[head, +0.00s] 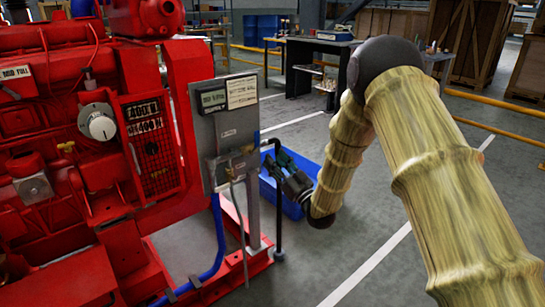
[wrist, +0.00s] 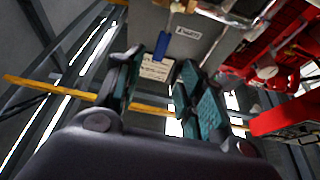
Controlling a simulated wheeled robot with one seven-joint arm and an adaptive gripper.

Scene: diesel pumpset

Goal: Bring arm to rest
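My gripper (head: 275,160) is at the end of my tan, ribbed arm, beside the right edge of the grey control panel (head: 229,108) in the head view. In the wrist view my gripper (wrist: 161,64) has its two teal-padded fingers apart, with a visible gap and nothing held between them. A small blue handle (wrist: 162,45) and a pale label (wrist: 155,69) show beyond the gap.
The red diesel pumpset (head: 60,120) fills the left. A blue bin (head: 284,197) is on the floor behind my gripper. A dark workbench (head: 303,70), yellow rails (head: 497,103) and wooden crates (head: 470,40) stand farther back. Grey floor is open between them.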

